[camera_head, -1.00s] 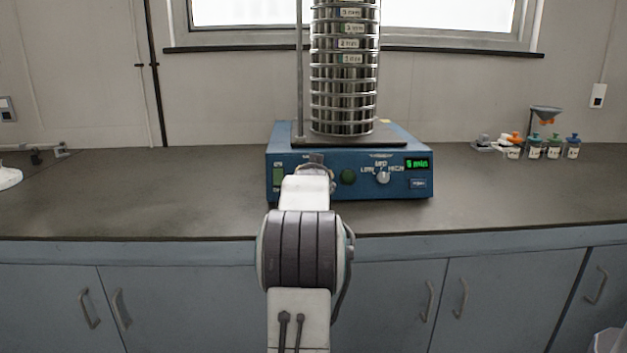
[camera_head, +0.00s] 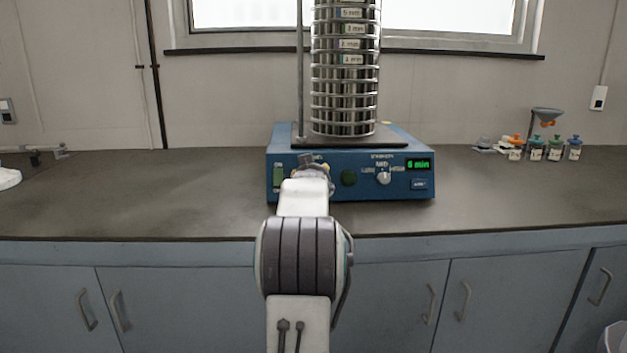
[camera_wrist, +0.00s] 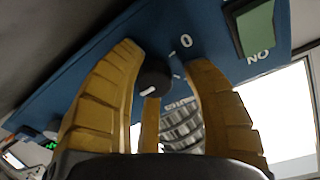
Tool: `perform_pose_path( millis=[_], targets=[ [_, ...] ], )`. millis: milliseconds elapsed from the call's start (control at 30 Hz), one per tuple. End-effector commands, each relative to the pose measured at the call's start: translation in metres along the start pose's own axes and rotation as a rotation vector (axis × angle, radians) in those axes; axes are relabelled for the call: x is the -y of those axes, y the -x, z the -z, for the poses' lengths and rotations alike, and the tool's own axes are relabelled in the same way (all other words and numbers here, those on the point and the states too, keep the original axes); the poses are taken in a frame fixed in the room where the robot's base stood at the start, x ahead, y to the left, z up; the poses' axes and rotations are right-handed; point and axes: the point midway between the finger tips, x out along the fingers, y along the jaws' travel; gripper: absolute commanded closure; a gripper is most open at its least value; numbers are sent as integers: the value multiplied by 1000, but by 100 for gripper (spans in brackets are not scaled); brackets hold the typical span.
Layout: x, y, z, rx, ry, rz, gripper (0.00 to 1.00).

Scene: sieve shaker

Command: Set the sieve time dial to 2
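The blue sieve shaker (camera_head: 292,157) stands on the counter, and its green display (camera_head: 419,164) appears to read 6 min. In the wrist view, the dark round time dial (camera_wrist: 153,76) has a white pointer mark and sits between the yellow fingers of my gripper (camera_wrist: 160,72). The fingers are partly closed around it; one edge looks in contact, with a narrow gap showing on the right. In the head view, my gripper (camera_head: 313,167) is at the left of the panel and hides the time dial.
The metal sieve stack (camera_head: 345,90) rises above. Small jars (camera_head: 536,149) stand far right.

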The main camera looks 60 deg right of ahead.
Motion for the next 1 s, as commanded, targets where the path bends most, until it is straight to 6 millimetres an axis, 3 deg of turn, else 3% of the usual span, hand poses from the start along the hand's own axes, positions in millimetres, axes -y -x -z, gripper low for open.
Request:
perform_pose_path(
  millis=[100, 467, 667, 1000],
  targets=[
    [-1, 0, 0, 2, -1, -2, 45],
    [-2, 5, 0, 3, -1, -3, 45],
    [-2, 27, 0, 4, -1, -3, 45],
    [-1, 81, 0, 2, -1, -2, 45]
  ],
)
